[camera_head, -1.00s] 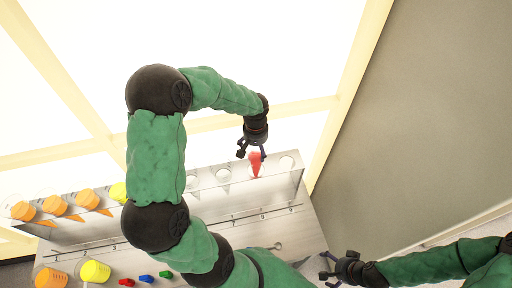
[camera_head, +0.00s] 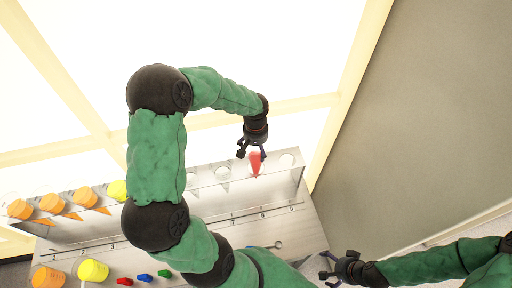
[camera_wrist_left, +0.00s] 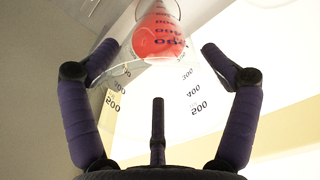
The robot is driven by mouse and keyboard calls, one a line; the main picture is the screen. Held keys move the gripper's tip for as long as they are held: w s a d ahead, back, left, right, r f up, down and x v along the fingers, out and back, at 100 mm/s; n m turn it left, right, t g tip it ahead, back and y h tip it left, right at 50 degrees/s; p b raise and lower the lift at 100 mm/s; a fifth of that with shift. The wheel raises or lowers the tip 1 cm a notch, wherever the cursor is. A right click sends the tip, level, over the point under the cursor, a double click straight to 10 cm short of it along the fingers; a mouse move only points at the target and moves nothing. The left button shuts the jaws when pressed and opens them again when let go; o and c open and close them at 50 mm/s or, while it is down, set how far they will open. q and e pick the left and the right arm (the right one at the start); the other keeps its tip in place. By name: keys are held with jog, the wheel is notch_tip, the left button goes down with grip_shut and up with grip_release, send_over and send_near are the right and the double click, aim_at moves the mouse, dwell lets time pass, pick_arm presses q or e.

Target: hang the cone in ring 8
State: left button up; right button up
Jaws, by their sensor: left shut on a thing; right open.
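The cone is clear with red contents and dark volume marks (camera_wrist_left: 158,40). It shows in the head view as a red pointed shape (camera_head: 255,165), tip down, at the shelf's ring row. My left gripper (camera_head: 252,153) is shut on its upper part; in the wrist view its fingers are on either side of the clear wall. The cone overlaps one ring of the metal shelf (camera_head: 240,190). I cannot tell whether it is inside that ring or just above it, and the ring numbers are too small to read. My right gripper (camera_head: 326,266) is open and empty, lower right.
Empty rings show on either side of the cone, at left (camera_head: 222,173) and right (camera_head: 287,160). Several orange cones (camera_head: 52,203) and a yellow one (camera_head: 117,190) hang at the left. Orange (camera_head: 48,278) and yellow (camera_head: 93,270) cups and small coloured pieces stand lower left. My left arm hides the shelf's middle.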

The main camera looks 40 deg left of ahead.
pick_arm(q)
jog(key=shift+f+b, duration=2.45)
jog(key=shift+f, duration=0.35)
dwell(0.4)
dwell(0.5)
jog(key=shift+f+b, duration=0.95)
jog(key=shift+b, duration=0.05)
jog(key=o, duration=1.5)
jog(key=r, duration=1.2)
jog(key=shift+s+d, duration=0.2)
jog(key=shift+s, duration=0.05)
